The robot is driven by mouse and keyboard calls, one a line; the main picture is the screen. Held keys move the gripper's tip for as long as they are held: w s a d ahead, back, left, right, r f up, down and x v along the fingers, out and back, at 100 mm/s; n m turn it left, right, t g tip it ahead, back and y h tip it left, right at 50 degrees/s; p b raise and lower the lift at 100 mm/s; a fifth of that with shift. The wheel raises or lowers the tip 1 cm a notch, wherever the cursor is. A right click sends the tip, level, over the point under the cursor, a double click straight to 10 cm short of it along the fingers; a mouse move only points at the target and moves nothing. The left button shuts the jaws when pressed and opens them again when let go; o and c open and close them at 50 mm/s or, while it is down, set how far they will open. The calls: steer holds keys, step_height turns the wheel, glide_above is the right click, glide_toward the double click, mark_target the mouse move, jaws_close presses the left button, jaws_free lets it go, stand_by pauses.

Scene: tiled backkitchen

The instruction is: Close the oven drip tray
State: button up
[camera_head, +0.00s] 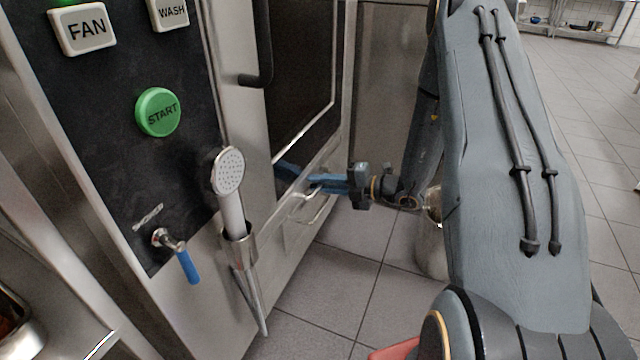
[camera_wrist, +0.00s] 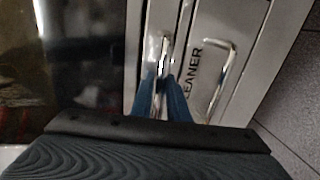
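The oven drip tray (camera_wrist: 146,45) is a narrow steel front just under the dark glass door, with a bar handle (camera_wrist: 164,45). In the head view its handle (camera_head: 302,193) shows low on the oven front. My gripper (camera_head: 314,181) is at this handle, its blue fingers pointing at the oven. In the wrist view the fingers (camera_wrist: 161,84) lie on either side of the handle bar. The gap is narrow, and I cannot tell if they press on it. How far the tray stands out is not clear.
A second handle (camera_wrist: 221,75) on a front marked CLEANER is close below the tray. The oven door (camera_head: 305,75) is above, with a dark door handle (camera_head: 262,45). A hand shower (camera_head: 230,185) and blue-levered tap (camera_head: 186,264) are at left. Tiled floor (camera_head: 335,290) is open in front.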

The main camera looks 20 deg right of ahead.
steer(key=p+v, duration=0.2)
steer(key=v, duration=0.5)
steer(key=shift+s+d, duration=0.25)
steer(key=shift+d, duration=0.05)
